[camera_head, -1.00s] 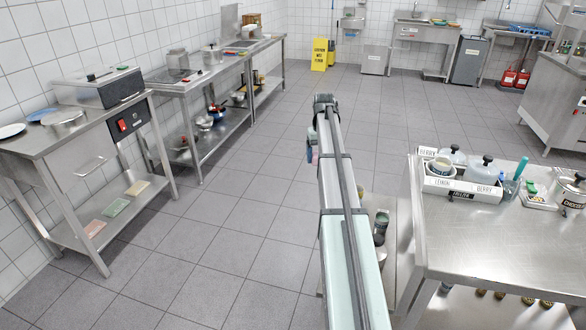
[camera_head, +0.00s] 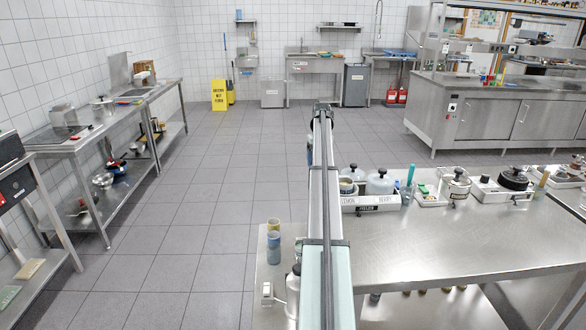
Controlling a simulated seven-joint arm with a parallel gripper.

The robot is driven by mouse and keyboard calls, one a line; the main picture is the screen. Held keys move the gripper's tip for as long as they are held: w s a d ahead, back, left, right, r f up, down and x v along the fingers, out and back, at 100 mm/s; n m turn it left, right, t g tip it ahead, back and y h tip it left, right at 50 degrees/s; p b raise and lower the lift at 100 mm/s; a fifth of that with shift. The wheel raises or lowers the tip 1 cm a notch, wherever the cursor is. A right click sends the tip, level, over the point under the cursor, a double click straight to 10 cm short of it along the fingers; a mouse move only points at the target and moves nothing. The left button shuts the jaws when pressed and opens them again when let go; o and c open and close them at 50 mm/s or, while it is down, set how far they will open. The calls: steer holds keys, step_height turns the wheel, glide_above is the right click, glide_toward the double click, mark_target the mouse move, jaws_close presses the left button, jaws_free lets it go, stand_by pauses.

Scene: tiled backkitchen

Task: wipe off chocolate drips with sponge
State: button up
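A lidded steel pot (camera_head: 456,185) stands in a white tray on the steel table at the right; its label reads like "CHOCOLATE" in the earlier frame. A small green and yellow item (camera_head: 424,190) lies beside it and may be a sponge, but it is too small to tell. Flat pads, one tan (camera_head: 30,268) and one green (camera_head: 8,296), lie on the lower shelf at the far left. I cannot make out any chocolate drips. My own long beam-like part rises through the middle; my gripper's fingers do not show.
The steel table (camera_head: 450,245) has a wide bare top. A white tray (camera_head: 371,203) of lidded jars stands on its left end. Steel benches (camera_head: 75,145) line the left wall. A yellow floor sign (camera_head: 219,95) stands at the back. The tiled floor (camera_head: 205,205) between is clear.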

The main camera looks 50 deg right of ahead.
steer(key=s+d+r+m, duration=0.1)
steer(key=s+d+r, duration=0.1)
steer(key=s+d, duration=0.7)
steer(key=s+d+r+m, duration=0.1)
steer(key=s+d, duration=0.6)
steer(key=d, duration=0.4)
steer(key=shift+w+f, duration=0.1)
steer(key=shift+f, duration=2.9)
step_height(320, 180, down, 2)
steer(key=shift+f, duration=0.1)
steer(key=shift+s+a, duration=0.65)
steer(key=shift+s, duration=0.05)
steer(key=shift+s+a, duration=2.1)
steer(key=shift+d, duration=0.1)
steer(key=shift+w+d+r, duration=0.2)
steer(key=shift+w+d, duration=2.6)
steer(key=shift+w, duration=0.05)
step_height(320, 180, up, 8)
